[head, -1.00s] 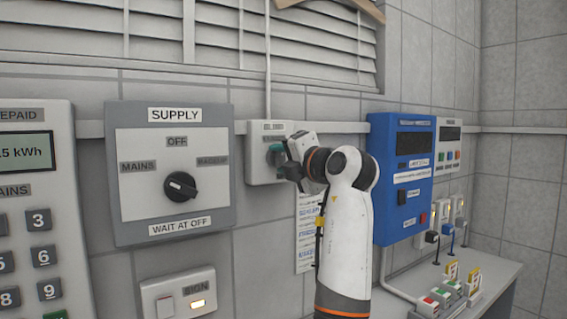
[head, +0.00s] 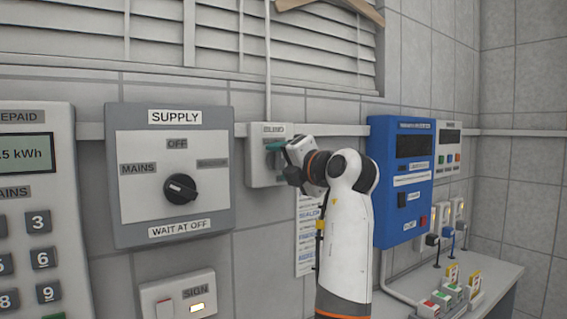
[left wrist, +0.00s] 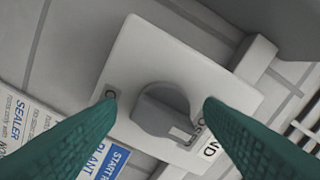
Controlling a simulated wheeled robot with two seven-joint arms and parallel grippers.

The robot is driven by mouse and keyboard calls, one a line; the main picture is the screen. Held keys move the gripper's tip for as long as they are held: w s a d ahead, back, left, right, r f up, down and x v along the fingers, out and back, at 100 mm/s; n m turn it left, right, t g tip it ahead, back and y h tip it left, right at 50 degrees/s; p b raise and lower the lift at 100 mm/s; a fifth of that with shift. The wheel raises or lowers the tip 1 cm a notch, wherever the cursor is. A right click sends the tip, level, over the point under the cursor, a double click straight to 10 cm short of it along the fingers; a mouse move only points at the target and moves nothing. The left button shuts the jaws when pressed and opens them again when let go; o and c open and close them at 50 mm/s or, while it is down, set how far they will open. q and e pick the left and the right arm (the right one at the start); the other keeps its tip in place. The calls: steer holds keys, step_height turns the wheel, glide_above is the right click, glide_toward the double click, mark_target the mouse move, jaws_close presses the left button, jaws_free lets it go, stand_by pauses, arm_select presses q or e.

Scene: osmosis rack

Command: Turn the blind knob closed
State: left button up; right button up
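The blind knob (left wrist: 160,110) is a round grey dial on a pale plate (left wrist: 135,62). In the left wrist view its white mark points to the lower right, beside partly hidden lettering that shows "OS". My left gripper (left wrist: 159,104) is open, with one green finger on each side of the knob and visible gaps between the fingertips and it. In the head view the left gripper (head: 282,148) is at the front of the blind control box (head: 261,174) and hides the knob. The slatted blind (head: 190,38) hangs above. My right gripper is not in view.
A supply panel (head: 130,215) with a black selector knob (head: 180,188) is left of the blind box. A blue wall unit (head: 400,220) is to the right. A bench (head: 495,270) with small coloured items stands at the lower right.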

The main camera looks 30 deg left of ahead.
arm_select(q)
steer(key=b+v, duration=0.1)
steer(key=v, duration=0.6)
steer(key=shift+d, duration=0.3)
steer(key=shift+s+r, duration=0.1)
